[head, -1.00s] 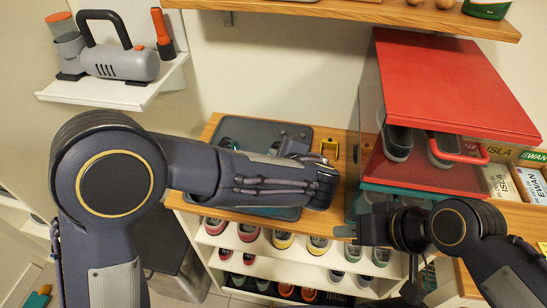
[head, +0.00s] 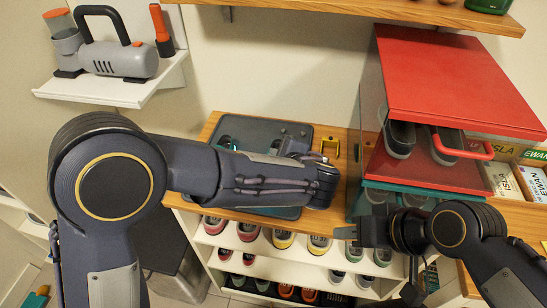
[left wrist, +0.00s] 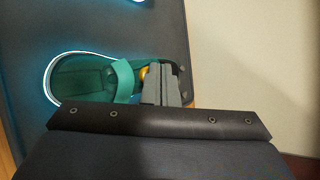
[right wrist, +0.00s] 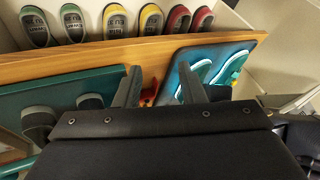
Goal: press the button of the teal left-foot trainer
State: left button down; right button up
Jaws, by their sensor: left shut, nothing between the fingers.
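A teal trainer (left wrist: 85,78) with a bright outlined sole lies on a dark tray in the left wrist view. A small yellow-orange round part (left wrist: 145,73), which looks like its button, shows beside the teal strap. My left gripper (left wrist: 160,72) is shut and empty, its fingertips right beside that part; I cannot tell whether they touch it. The edge of a second outlined trainer (left wrist: 95,2) shows at the top. In the head view my left forearm covers most of the trainers. My right gripper (right wrist: 160,82) is open and empty, near the shelf front.
The dark tray (head: 232,128) lies on the wooden shelf top (head: 335,220). A red-lidded box (head: 450,80) holding dark shoes stands right of it. Shoe rows (head: 283,238) fill the cubbies below.

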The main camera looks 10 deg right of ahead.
pick_arm(q)
jog(key=shift+f, duration=0.1)
dwell(0.6)
jog(key=shift+s+a+r, duration=0.1)
jog(key=shift+s+r, duration=0.05)
jog(key=shift+r, duration=0.45)
notch_tip(320, 180, up, 6)
jog(key=s+p, duration=0.1)
jog(key=p, duration=0.1)
jog(key=shift+s+a+p, duration=0.3)
jog(key=shift+p, duration=0.05)
jog(key=shift+f, duration=0.1)
dwell(0.3)
